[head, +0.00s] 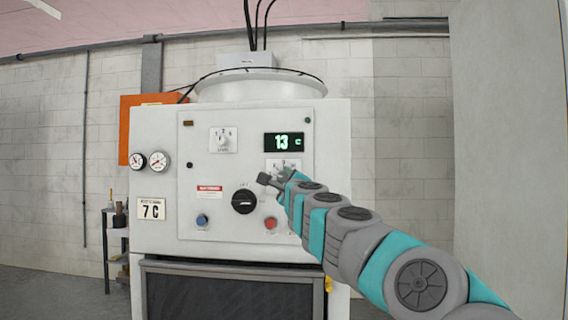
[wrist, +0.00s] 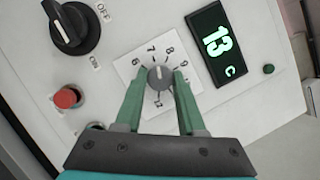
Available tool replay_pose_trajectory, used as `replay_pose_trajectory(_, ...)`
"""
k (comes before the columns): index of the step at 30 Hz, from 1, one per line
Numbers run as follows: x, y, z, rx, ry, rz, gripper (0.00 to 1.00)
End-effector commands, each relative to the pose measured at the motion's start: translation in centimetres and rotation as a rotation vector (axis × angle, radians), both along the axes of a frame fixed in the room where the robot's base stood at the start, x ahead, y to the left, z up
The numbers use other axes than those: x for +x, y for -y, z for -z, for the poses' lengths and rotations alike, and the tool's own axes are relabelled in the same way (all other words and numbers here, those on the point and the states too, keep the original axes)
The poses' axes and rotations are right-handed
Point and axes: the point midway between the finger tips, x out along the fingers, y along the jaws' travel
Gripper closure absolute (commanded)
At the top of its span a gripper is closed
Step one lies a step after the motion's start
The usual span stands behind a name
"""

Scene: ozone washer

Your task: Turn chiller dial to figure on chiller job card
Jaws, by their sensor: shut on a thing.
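The chiller (head: 240,110) is a white cabinet facing me. Its job card (head: 151,209) on the left reads 7 C. The digital display (head: 284,142) reads 13 C and also shows in the wrist view (wrist: 217,43). In the wrist view my gripper (wrist: 160,78) is shut on the small grey dial (wrist: 158,77), one green finger on each side. The dial sits on a white numbered plate (wrist: 133,69); 6, 7, 8 and 9 can be read around it. The dial's pointer mark is too small to read surely. In the head view my arm partly hides the dial.
A black rotary switch (head: 245,201), a blue button (head: 202,220) and a red button (head: 271,223) sit below and left of the gripper. Another small dial (head: 223,139) is at upper left. Two gauges (head: 147,160) are on the left.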

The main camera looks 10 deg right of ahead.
Motion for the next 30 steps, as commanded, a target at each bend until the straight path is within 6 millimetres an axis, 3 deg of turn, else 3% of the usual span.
replay_pose_trajectory(9,-0.03,0.02,-0.36,-0.11,-0.035,0.001,1.0)
replay_pose_trajectory(25,-0.02,-0.02,-0.12,-0.13,-0.041,0.0,1.0)
replay_pose_trajectory(26,-0.02,-0.02,-0.12,-0.13,-0.041,0.0,0.59)
replay_pose_trajectory(30,-0.02,-0.01,-0.11,-0.129,-0.041,0.0,0.44)
